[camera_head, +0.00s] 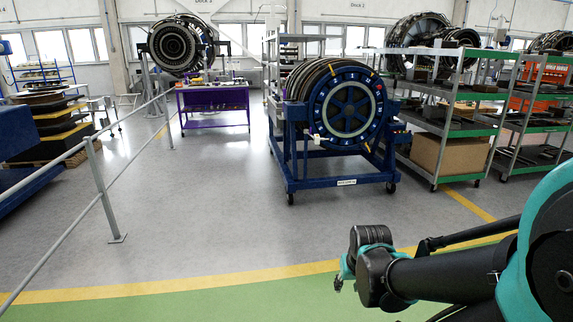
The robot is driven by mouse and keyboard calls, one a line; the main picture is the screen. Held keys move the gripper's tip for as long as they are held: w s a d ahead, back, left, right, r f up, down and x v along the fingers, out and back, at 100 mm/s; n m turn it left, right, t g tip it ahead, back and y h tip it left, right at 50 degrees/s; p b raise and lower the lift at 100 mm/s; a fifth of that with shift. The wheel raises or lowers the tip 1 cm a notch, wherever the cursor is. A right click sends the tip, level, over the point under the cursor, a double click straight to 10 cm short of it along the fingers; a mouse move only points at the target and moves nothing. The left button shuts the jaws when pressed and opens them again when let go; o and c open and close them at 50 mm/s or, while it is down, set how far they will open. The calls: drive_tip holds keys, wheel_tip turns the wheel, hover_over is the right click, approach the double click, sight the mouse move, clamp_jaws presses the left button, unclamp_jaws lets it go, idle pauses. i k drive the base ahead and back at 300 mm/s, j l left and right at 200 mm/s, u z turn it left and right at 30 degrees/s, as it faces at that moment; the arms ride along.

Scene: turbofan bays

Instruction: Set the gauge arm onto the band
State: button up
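A turbofan module with a blue ring face (318,110) and a dark spoked centre sits on a blue wheeled stand (336,183), in the middle distance. Small yellow and red marks show around its rim. A small whitish piece (318,139) shows low on its left side; I cannot tell if it is the gauge arm. I cannot make out the band for certain. My black and teal arm reaches in from the lower right. Its end, with what looks like my gripper (339,284), is well in front of the stand, apart from it. The fingers are too small to read.
Green-shelved racks (450,120) stand to the right of the stand. A purple bench (214,104) is behind at left. A grey railing (98,185) runs along the left. Open grey floor (210,220) lies between the yellow line (150,288) and the stand.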

sight(316, 140)
drive_tip(key=i, duration=3.85)
